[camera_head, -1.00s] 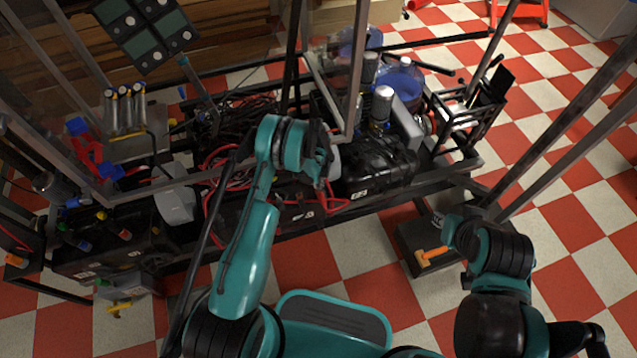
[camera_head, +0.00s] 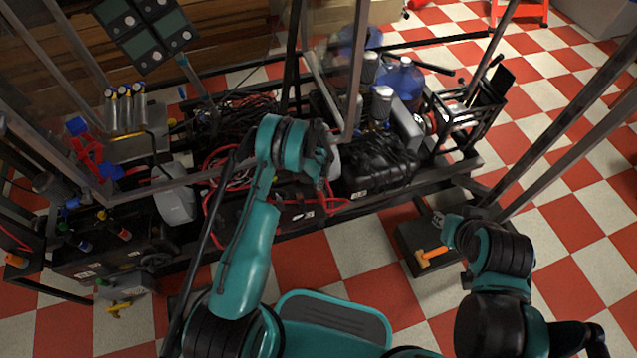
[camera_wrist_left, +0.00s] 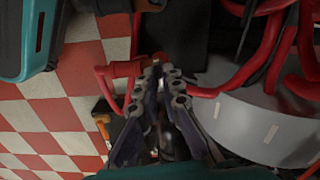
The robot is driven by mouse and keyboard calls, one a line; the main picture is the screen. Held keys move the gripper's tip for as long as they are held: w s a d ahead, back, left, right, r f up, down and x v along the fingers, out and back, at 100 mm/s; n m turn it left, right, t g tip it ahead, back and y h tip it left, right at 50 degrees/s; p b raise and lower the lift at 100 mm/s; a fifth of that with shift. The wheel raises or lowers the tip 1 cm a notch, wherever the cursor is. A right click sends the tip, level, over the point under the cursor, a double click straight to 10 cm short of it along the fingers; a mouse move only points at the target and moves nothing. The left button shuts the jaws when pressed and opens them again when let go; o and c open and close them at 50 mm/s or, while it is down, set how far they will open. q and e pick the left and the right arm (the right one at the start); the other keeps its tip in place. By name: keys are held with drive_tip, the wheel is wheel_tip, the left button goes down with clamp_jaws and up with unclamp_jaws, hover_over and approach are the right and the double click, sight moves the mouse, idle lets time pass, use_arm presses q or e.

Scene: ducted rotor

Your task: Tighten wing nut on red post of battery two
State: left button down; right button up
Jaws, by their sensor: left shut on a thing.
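In the left wrist view my left gripper (camera_wrist_left: 160,68) is shut, its fingertips together at a red cable end (camera_wrist_left: 125,70) beside a black surface. The small part between the tips, at the red terminal, is mostly hidden, so I cannot make out a wing nut's shape. In the head view my left arm reaches over a black battery case (camera_head: 265,210) with red cables, and the left gripper (camera_head: 325,168) is largely hidden by its own wrist. The battery number is not readable. My right arm is at the right; its fingers cannot be made out clearly.
Red cables (camera_wrist_left: 270,45) and a grey rounded housing (camera_wrist_left: 265,125) are close to the left gripper. Metal frame bars (camera_head: 352,75) rise near the arm. A black tray (camera_head: 415,255) with an orange-handled tool (camera_head: 431,255) lies on the checkered floor.

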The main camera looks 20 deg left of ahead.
use_arm(q)
drive_tip(key=shift+m, duration=0.7)
drive_tip(key=shift+r, duration=0.1)
drive_tip(key=c, duration=1.7)
unclamp_jaws()
wheel_tip(320, 180, up, 12)
drive_tip(key=shift+f, duration=0.1)
